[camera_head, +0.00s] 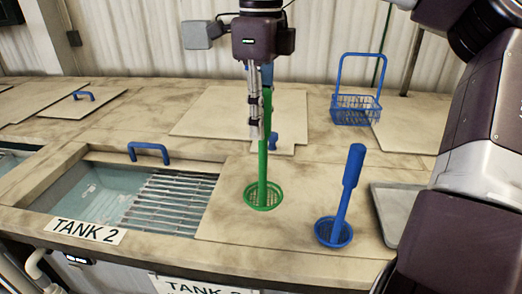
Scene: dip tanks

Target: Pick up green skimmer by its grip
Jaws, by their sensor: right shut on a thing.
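The green skimmer (264,170) stands upright in the middle of the view, its round mesh bowl at the bottom and its long grip upward. The bowl is at the pale cover board right of the open tank; I cannot tell whether it touches the board. My right gripper (262,135) points down from above and is shut on the skimmer's grip. The fingers hide part of the grip. My left gripper is not in view.
A blue skimmer (341,205) stands to the right, near a grey tray (390,217). A blue wire basket (357,108) is behind. Tank 2 (97,194) is open at left, with a slatted rack (170,203). Blue-handled lids (93,105) lie farther back.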

